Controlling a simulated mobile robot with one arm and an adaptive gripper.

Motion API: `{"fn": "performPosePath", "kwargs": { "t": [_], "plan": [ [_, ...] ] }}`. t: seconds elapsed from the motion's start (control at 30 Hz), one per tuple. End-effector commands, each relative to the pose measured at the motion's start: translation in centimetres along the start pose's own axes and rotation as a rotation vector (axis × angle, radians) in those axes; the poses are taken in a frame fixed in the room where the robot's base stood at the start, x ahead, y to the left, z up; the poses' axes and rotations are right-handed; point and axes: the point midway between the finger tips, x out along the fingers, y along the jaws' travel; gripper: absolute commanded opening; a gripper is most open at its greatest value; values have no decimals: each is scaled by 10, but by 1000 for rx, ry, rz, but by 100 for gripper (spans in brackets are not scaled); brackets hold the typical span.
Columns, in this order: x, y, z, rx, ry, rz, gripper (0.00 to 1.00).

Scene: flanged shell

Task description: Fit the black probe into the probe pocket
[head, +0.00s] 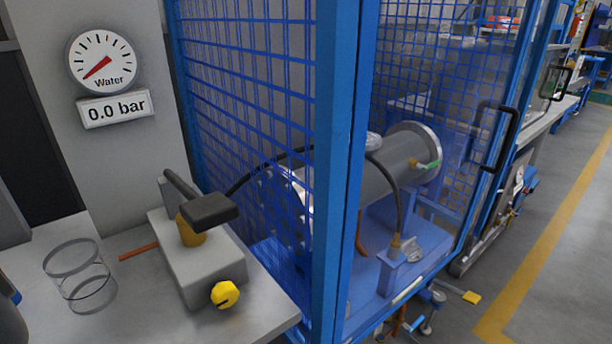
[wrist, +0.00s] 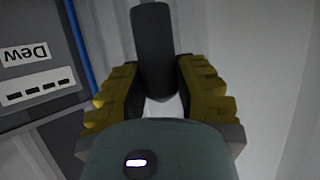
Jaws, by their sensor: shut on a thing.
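In the wrist view, the black probe (wrist: 153,50) is a dark cylinder standing between the two yellow ribbed fingers of my gripper (wrist: 150,92). The fingers are shut on it, one on each side. No probe pocket can be made out for certain in either view. My gripper and the probe do not show clearly in the head view.
A dark panel (wrist: 25,65) marked "Dew" with a dashed display appears upside down in the wrist view. A grey block (head: 200,265) with a black lever and yellow knob (head: 225,294) sits beside a clear cylindrical vessel (head: 80,275). A blue mesh cage (head: 340,150) surrounds the metal shell (head: 385,165).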

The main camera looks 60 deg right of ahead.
Motion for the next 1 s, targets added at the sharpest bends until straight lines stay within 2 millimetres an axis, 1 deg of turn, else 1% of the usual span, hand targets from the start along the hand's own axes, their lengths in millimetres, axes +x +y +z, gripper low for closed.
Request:
{"fn": "performPosePath", "kwargs": {
  "t": [1.0],
  "plan": [
    [10,0,23,0,2,-1,0]
  ]
}}
